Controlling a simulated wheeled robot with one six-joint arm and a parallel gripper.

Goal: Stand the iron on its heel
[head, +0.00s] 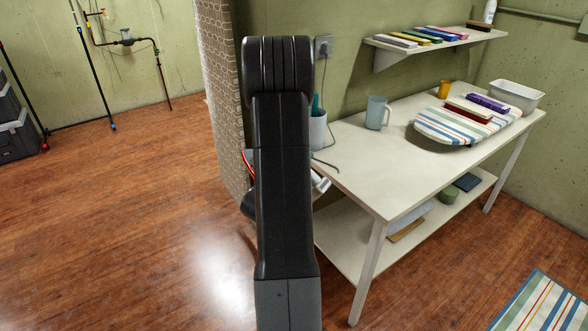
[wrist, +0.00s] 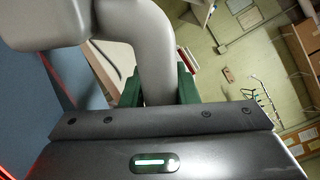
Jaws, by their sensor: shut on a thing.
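The iron shows in the wrist view as a smooth grey body with a thick curved handle (wrist: 150,45). My gripper (wrist: 160,88) has its green fingers on either side of this handle and is shut on it. In the head view my own arm hides the gripper and most or all of the iron. A small pale piece shows just right of the arm, near the table's left end; I cannot tell whether it is part of the iron. The iron's heel and soleplate cannot be made out, nor whether the iron touches anything.
The white table (head: 355,160) has a clear front left part. A wall shelf (head: 400,47) hangs above.

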